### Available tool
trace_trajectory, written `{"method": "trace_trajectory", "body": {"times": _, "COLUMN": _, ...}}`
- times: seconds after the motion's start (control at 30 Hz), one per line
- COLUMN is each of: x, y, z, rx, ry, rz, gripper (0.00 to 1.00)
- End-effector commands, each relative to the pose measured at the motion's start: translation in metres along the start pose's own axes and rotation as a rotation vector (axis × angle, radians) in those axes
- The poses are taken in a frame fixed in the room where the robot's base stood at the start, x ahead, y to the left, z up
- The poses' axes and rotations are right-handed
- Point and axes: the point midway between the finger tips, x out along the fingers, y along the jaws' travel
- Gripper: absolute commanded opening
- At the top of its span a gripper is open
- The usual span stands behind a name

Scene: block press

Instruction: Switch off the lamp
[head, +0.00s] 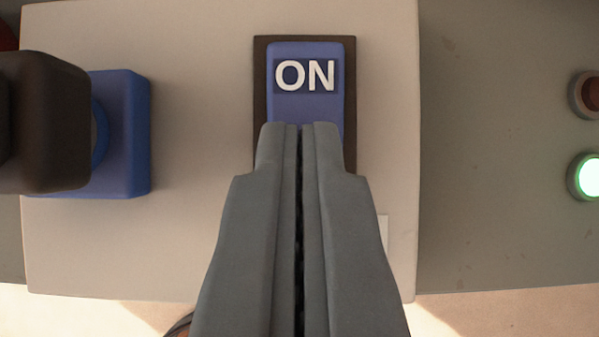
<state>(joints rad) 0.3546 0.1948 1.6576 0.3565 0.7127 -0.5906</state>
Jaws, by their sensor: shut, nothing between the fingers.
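A blue rocker switch (304,110) sits in a dark brown frame (261,75) on a beige panel. White letters "ON" show on its upper part. My gripper (301,127) is shut and empty. Its fingertips overlap the lower part of the switch in the picture and hide it; I cannot tell whether they touch it. A green indicator lamp (590,177) at the right edge is lit. A dark red indicator lamp (588,95) above it looks unlit. Which of these is the task's lamp I cannot tell.
A blue block-shaped fixture (125,135) with a large dark knob (48,122) stands out from the left of the beige panel (205,235). A grey surface (490,130) lies to the right. The panel around the switch is mostly clear.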

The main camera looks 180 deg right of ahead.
Motion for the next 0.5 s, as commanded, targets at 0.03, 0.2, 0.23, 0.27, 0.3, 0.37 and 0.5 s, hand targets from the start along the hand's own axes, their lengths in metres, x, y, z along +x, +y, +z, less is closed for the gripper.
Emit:
{"method": "trace_trajectory", "body": {"times": 0.03, "x": -0.0017, "y": 0.0, "z": -0.0014, "rx": 0.0, "ry": 0.001, "rz": 0.0, "gripper": 0.0}}
{"method": "trace_trajectory", "body": {"times": 0.2, "x": -0.0073, "y": 0.0001, "z": -0.0056, "rx": -0.001, "ry": 0.001, "rz": 0.0, "gripper": 0.0}}
{"method": "trace_trajectory", "body": {"times": 0.23, "x": -0.0083, "y": 0.0001, "z": -0.0063, "rx": -0.001, "ry": 0.001, "rz": 0.0, "gripper": 0.0}}
{"method": "trace_trajectory", "body": {"times": 0.27, "x": -0.0092, "y": 0.0, "z": -0.007, "rx": -0.001, "ry": 0.0, "rz": 0.0, "gripper": 0.0}}
{"method": "trace_trajectory", "body": {"times": 0.3, "x": -0.01, "y": 0.0, "z": -0.0076, "rx": -0.001, "ry": 0.0, "rz": 0.0, "gripper": 0.0}}
{"method": "trace_trajectory", "body": {"times": 0.37, "x": -0.0108, "y": 0.0, "z": -0.0081, "rx": -0.001, "ry": 0.0, "rz": 0.0, "gripper": 0.0}}
{"method": "trace_trajectory", "body": {"times": 0.5, "x": -0.0109, "y": 0.0, "z": -0.0082, "rx": -0.001, "ry": 0.0, "rz": 0.0, "gripper": 0.0}}
